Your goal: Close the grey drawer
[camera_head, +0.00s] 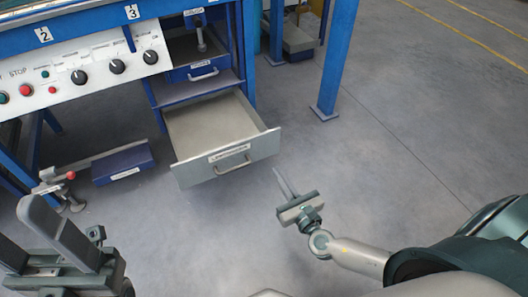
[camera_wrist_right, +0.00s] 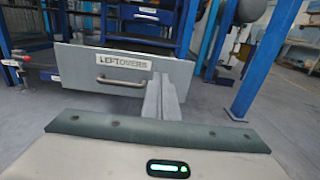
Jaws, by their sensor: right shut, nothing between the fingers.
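The grey drawer (camera_head: 228,159) is pulled out of the blue workbench. Its grey front has a handle (camera_head: 233,164) and a label that reads "LEFTOVERS" in the right wrist view, where the drawer front (camera_wrist_right: 75,70) faces me. My right gripper (camera_head: 278,171) is shut and empty. It is just in front of the drawer's right end, to the right of the handle. In the right wrist view its fingertips (camera_wrist_right: 163,80) overlap the right part of the front; a small gap shows in the head view. My left gripper (camera_head: 22,222) is open and empty at the lower left, away from the drawer.
A blue drawer (camera_head: 200,75) above the grey one is shut. A control panel (camera_head: 90,72) with knobs is at the upper left. A blue box (camera_head: 123,168) sits low to the left. A blue post (camera_head: 338,60) stands at the right. The floor around my right gripper is clear.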

